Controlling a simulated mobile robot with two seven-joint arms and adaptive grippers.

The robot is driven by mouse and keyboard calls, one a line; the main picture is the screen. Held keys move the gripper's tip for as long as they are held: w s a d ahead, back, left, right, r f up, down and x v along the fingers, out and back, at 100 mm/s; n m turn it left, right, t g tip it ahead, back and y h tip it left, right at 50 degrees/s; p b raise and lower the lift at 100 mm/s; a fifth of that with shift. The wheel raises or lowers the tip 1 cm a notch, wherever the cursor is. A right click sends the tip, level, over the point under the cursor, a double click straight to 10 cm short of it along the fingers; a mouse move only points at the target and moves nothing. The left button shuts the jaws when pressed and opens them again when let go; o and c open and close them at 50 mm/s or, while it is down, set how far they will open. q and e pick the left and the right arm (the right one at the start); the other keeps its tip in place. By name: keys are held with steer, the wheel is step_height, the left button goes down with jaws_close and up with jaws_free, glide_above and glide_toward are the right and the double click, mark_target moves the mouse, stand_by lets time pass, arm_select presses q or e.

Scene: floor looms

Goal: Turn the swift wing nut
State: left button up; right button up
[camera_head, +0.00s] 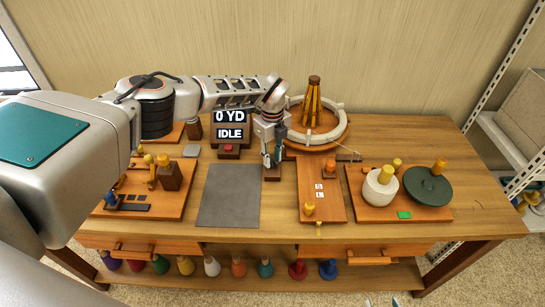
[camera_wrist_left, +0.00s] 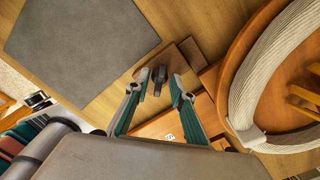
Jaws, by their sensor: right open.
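The swift (camera_head: 313,115) stands at the back, with a pale skein round its wooden ribs; the skein also shows at the right of the left wrist view (camera_wrist_left: 245,100). A small dark knob, apparently the wing nut (camera_wrist_left: 160,76), sits on a wooden block (camera_wrist_left: 178,58) beside the swift; in the head view the gripper hides it above the block (camera_head: 272,174). My left gripper (camera_wrist_left: 160,82) is open, pointing down, its fingertips on either side of the knob with gaps visible. My right gripper (camera_head: 381,302) shows only its tips at the bottom edge.
The counter box (camera_head: 230,130) reads "0 YD" and "IDLE". A grey mat (camera_head: 229,196) lies in front. Wooden boards with pegs stand left (camera_head: 165,205) and right (camera_head: 430,212); a narrow board (camera_head: 322,205) lies between mat and right board.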

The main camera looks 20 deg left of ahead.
mark_target(272, 160)
arm_select(q)
step_height(272, 160, up, 12)
stand_by(0.6)
steer(key=shift+s, duration=0.1)
stand_by(0.4)
